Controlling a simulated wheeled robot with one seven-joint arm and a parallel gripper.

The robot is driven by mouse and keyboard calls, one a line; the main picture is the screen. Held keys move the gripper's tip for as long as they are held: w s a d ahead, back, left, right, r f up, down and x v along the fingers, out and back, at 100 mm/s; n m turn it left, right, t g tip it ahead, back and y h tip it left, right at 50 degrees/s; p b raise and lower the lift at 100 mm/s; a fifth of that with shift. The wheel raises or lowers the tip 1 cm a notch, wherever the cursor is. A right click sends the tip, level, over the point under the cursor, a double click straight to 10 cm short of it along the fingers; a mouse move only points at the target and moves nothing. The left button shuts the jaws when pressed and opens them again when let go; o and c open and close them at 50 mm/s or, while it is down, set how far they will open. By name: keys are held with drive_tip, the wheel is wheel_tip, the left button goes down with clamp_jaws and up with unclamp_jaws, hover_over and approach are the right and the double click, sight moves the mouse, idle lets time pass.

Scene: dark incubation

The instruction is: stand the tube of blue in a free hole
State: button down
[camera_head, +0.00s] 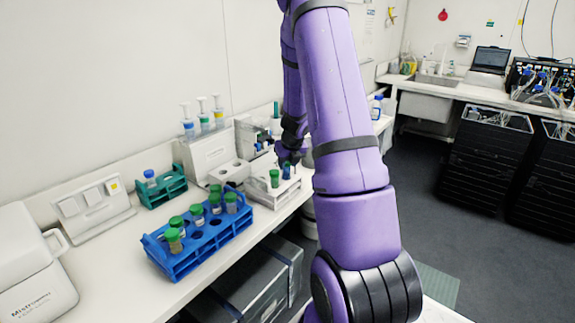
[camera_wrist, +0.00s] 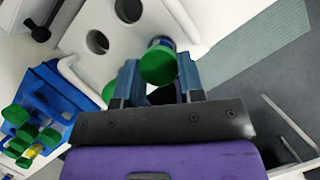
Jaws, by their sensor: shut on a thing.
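My gripper (camera_wrist: 160,80) is shut on a green-capped tube of blue (camera_wrist: 158,66); blue shows just past the cap. In the head view my gripper (camera_head: 289,157) is dark and partly behind the arm, with the tube of blue (camera_head: 286,171) below it. The tube is over or in the white rack (camera_head: 268,204); I cannot tell whether it is in a hole. Another green-capped tube (camera_head: 274,178) stands just left of it. The wrist view shows empty round holes in the white rack (camera_wrist: 75,15).
A blue rack (camera_head: 183,266) with several green-capped tubes stands in front on the bench. A teal rack (camera_head: 165,191) holds a blue-capped tube (camera_head: 150,176). White equipment and pipettes (camera_head: 203,115) stand along the wall. The bench's front edge is close on the right.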

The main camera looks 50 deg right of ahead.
drive_tip(key=shift+f, duration=0.45)
drive_tip(key=shift+f, duration=0.1)
drive_tip(key=c, duration=1)
unclamp_jaws()
